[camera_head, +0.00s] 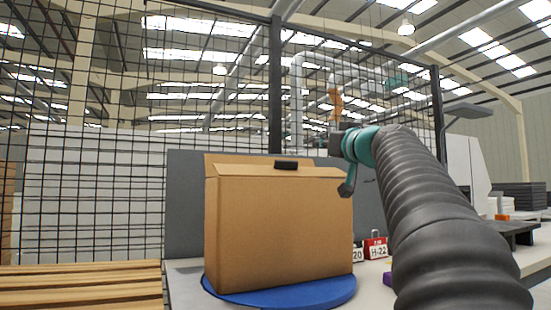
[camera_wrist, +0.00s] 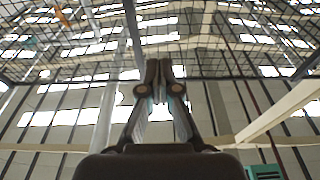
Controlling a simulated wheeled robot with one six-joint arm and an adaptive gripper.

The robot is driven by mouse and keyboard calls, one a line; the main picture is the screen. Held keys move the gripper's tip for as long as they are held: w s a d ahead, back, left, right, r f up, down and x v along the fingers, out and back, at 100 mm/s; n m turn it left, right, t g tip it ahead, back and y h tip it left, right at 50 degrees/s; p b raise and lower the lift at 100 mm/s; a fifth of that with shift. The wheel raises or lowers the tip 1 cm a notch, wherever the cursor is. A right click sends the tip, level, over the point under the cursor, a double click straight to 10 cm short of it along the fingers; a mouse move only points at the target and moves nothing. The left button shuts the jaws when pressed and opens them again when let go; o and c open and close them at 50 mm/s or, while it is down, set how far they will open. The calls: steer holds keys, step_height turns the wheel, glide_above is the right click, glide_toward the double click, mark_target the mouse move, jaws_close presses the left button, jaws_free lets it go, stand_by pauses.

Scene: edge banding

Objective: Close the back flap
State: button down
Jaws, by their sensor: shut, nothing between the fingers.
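A brown cardboard box (camera_head: 280,235) stands upright on a blue round turntable (camera_head: 335,293). At its top, a strip of cardboard rises behind the front edge, the back flap (camera_head: 235,163), tilted up and not lying flat. The inside of the box and any other flaps cannot be made out. My gripper (camera_wrist: 158,85) is shut and empty in the wrist view, with ceiling and fencing beyond its fingers.
A small dark block (camera_head: 286,165) shows at the box's top edge. Red and white number tags (camera_head: 375,248) stand right of the box. A grey panel (camera_head: 185,205) and wire fence (camera_head: 90,190) are behind. Wooden slats (camera_head: 80,285) lie at left.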

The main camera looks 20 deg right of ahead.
step_height(320, 180, up, 2)
steer(key=p, duration=0.5)
glide_above(295, 174)
steer(key=s, duration=0.2)
steer(key=f, duration=0.1)
steer(key=w+f+b, duration=0.1)
steer(key=f, duration=0.1)
steer(key=shift+w, duration=0.2)
steer(key=shift+w+f+b, duration=0.2)
steer(key=shift+f+b, duration=0.1)
steer(key=shift+f, duration=0.05)
